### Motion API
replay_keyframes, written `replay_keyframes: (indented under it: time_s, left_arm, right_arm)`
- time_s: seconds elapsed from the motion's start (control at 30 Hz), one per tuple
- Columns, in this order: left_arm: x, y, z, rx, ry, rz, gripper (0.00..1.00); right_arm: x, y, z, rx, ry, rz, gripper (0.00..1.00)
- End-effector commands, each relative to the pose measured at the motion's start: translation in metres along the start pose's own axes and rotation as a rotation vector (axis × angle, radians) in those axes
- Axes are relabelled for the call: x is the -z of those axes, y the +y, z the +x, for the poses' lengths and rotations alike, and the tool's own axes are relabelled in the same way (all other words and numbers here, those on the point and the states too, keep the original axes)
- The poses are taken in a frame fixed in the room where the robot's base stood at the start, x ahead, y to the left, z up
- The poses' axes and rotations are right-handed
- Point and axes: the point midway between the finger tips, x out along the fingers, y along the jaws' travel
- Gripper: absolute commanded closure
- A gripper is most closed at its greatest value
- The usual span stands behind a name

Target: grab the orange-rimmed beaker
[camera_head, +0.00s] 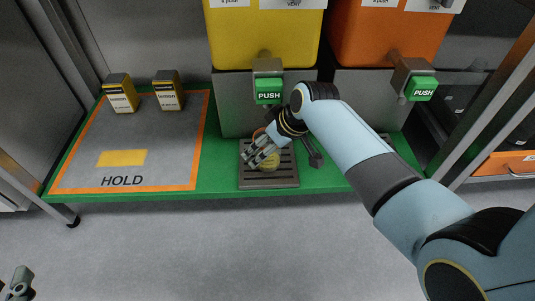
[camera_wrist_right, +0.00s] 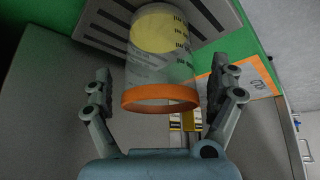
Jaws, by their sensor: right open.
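The clear beaker with the orange rim (camera_wrist_right: 160,98) has yellow at its far end and dark print on its side. In the head view the beaker (camera_head: 270,163) is on the grey drip tray (camera_head: 270,183), mostly hidden by my right gripper (camera_head: 258,155). In the wrist view my right gripper (camera_wrist_right: 165,80) is open, with one finger on each side of the beaker and gaps visible between fingers and wall. Part of my left gripper (camera_head: 20,281) shows at the lower left corner, far from the beaker; its fingers are unclear.
A yellow tank (camera_head: 265,35) and an orange tank (camera_head: 385,35) each have a green PUSH block below. Two yellow-and-black containers (camera_head: 121,95) (camera_head: 168,92) stand on the HOLD mat (camera_head: 160,130). Most of the mat is clear. A metal post (camera_head: 495,100) stands at right.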

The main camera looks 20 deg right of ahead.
Motion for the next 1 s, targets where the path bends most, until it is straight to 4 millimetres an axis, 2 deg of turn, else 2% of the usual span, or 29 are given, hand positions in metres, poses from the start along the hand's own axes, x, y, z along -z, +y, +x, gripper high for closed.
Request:
replay_keyframes:
  time_s: [0.27, 0.37, 0.77, 1.0]
  left_arm:
    - [0.0044, -0.0002, 0.0017, 0.0, 0.017, 0.002, 0.71]
    - [0.0043, -0.0002, 0.0016, 0.0, 0.016, 0.002, 0.71]
    - [0.0039, -0.0002, 0.0017, 0.0, 0.015, 0.002, 0.71]
    - [0.0039, -0.0002, 0.0017, 0.0, 0.015, 0.002, 0.71]
  right_arm:
    - [0.0004, 0.0001, 0.0001, 0.0, 0.001, 0.0, 0.08]
    - [0.0004, 0.0001, 0.0002, 0.0, 0.001, 0.0, 0.19]
    - [-0.0001, 0.0, 0.0003, 0.0, 0.0, 0.0, 0.71]
    - [-0.0001, 0.0, 0.0003, 0.0, 0.0, 0.0, 0.71]
